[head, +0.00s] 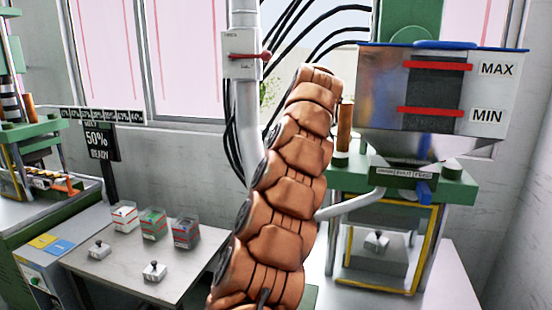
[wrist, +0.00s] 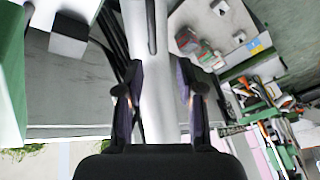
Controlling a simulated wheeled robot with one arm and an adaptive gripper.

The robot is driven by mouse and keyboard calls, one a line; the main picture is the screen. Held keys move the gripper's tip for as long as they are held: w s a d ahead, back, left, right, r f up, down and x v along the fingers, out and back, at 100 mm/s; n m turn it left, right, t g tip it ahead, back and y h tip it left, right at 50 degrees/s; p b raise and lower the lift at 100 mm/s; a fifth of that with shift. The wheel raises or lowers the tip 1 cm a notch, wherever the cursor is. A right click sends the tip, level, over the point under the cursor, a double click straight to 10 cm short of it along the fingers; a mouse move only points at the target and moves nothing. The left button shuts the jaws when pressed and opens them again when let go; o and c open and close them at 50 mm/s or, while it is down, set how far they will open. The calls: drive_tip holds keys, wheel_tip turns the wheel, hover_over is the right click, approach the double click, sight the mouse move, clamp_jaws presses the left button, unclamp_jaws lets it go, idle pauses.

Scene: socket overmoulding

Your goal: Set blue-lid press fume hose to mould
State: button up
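The blue-lid press (head: 385,185) stands at the right. Its hopper (head: 385,95) has a blue lid and red MAX and MIN bars. A grey bent tube (head: 350,207), apparently the fume hose, comes from behind my arm to the press's left side. It ends by a small label strip (head: 405,173) whose words are too small to read surely. My gripper (wrist: 160,66) is open in the wrist view, its fingers on either side of a light grey pipe (wrist: 160,110). Contact with the pipe is not visible. My arm hides the gripper in the head view.
A vertical duct (head: 246,110) with a red-levered box (head: 245,55) rises behind my arm. A side table (head: 130,265) at left holds several small bins and grey parts. Another green press (head: 30,150) stands far left. Black cables hang behind my arm.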

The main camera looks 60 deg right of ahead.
drive_tip(key=shift+r, duration=1.2)
drive_tip(key=shift+r, duration=0.1)
idle(0.7)
drive_tip(key=w+a+f+n+g+y, duration=0.1)
drive_tip(key=w+a+f, duration=0.1)
drive_tip(key=w+a, duration=0.55)
drive_tip(key=w+a+f+n+y, duration=0.1)
drive_tip(key=w+a, duration=0.3)
drive_tip(key=a, duration=0.7)
drive_tip(key=a+f+n+g+y, duration=0.1)
drive_tip(key=a+f, duration=0.1)
drive_tip(key=a, duration=0.6)
drive_tip(key=a+f+n+g, duration=0.1)
drive_tip(key=a+f, duration=0.2)
drive_tip(key=a, duration=0.5)
drive_tip(key=s+a+f+n+g, duration=0.1)
drive_tip(key=s+a+f, duration=0.35)
drive_tip(key=a, duration=0.25)
drive_tip(key=s+a+f+n+g, duration=0.1)
drive_tip(key=s+a+f, duration=0.2)
drive_tip(key=s+a, duration=0.3)
drive_tip(key=s+a+f+n+g+h, duration=0.1)
drive_tip(key=s+a+f+n, duration=0.1)
drive_tip(key=s+a+f, duration=0.4)
drive_tip(key=s+f, duration=0.2)
drive_tip(key=s, duration=0.3)
drive_tip(key=shift+s+f+g+h, duration=0.25)
drive_tip(key=shift+s+g+h, duration=0.05)
drive_tip(key=shift+s+h, duration=0.1)
